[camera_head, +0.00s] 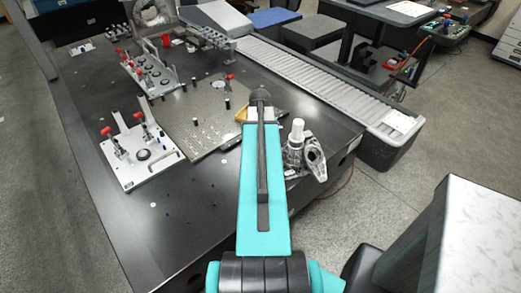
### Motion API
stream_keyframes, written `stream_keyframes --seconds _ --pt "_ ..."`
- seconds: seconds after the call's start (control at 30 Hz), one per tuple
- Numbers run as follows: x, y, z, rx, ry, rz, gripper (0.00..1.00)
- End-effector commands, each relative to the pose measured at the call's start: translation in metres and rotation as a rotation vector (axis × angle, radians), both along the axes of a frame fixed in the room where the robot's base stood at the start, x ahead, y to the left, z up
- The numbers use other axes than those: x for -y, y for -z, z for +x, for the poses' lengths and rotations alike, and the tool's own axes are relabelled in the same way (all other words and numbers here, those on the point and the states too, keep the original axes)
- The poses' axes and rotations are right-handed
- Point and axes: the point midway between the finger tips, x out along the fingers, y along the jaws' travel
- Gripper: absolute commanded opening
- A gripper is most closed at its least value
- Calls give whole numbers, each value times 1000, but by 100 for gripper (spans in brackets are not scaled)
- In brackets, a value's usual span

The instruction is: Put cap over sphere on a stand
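My teal arm (264,190) reaches from the bottom centre over the dark table, with its dark far end (260,97) above the perforated plate. My gripper cannot be made out; the arm may hide it. I cannot clearly identify the cap or the sphere on its stand. A grey metal part with a white, upright cylindrical top (297,131) stands right of my arm, near the table's right edge. I cannot tell whether it belongs to the task.
The perforated plate (190,122) bears several short black posts. A white fixture plate (140,157) with red-tipped clamps lies to its left. Another clamp fixture (150,72) stands behind. A roller conveyor (320,80) runs along the right. The table's front left (125,225) is mostly clear.

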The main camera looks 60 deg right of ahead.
Motion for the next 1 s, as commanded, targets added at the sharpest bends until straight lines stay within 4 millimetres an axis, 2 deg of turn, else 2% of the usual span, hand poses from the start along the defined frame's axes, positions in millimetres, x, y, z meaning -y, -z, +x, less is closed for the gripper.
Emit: stream_keyframes --seconds 0.77,0.8,0.9,1.0 --pt "0 2 0 0 0 0 8" --pt "0 2 0 0 0 0 36" --pt "0 2 0 0 0 0 51" --pt "0 2 0 0 0 0 51"
